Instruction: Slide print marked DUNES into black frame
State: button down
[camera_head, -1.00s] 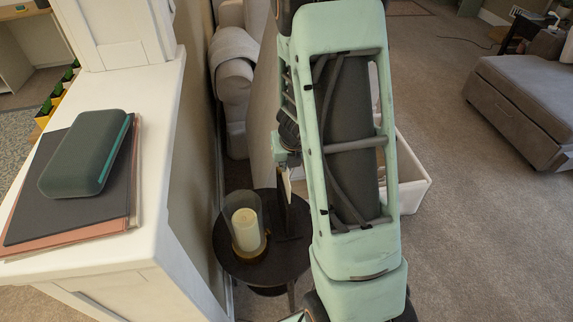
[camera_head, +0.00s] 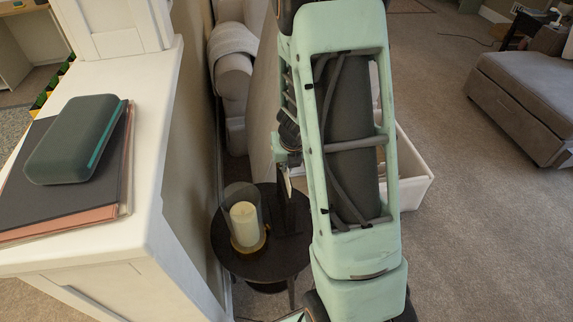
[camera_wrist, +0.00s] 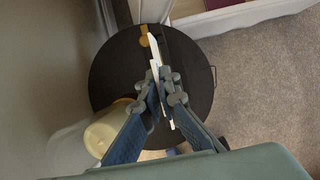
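My gripper (camera_wrist: 163,88) points down over a small round dark table. Its fingers are closed on a thin white print (camera_wrist: 154,52), seen nearly edge-on in the wrist view. The print's marking cannot be read. In the head view a pale sliver of the print (camera_head: 288,184) shows beside my arm, close to the top of the black frame (camera_head: 291,212). The frame stands upright on the round table (camera_head: 240,268), partly hidden by my arm. Whether the print is inside the frame cannot be told. In the wrist view the frame blends with the dark tabletop.
A candle in a glass cylinder (camera_head: 246,222) stands on the table left of the frame. A white cabinet (camera_head: 95,235) at left carries a green case (camera_head: 75,140) on flat folders. A white bin (camera_head: 412,170) stands behind my arm. Open carpet lies right.

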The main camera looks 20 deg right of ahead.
aim_at(287, 177)
jog(key=shift+s+f+b, duration=0.15)
jog(key=shift+f+b, duration=2.15)
jog(key=shift+f, duration=0.25)
jog(key=c, duration=2.7)
grip_release()
jog(key=o, duration=0.6)
jog(key=shift+r, duration=0.15)
jog(key=shift+s+r, duration=0.1)
jog(key=shift+r, duration=0.35)
jog(key=shift+v, duration=4.75)
jog(key=shift+s+a+r, duration=0.1)
jog(key=shift+s+r, duration=0.2)
jog(key=shift+r, duration=0.35)
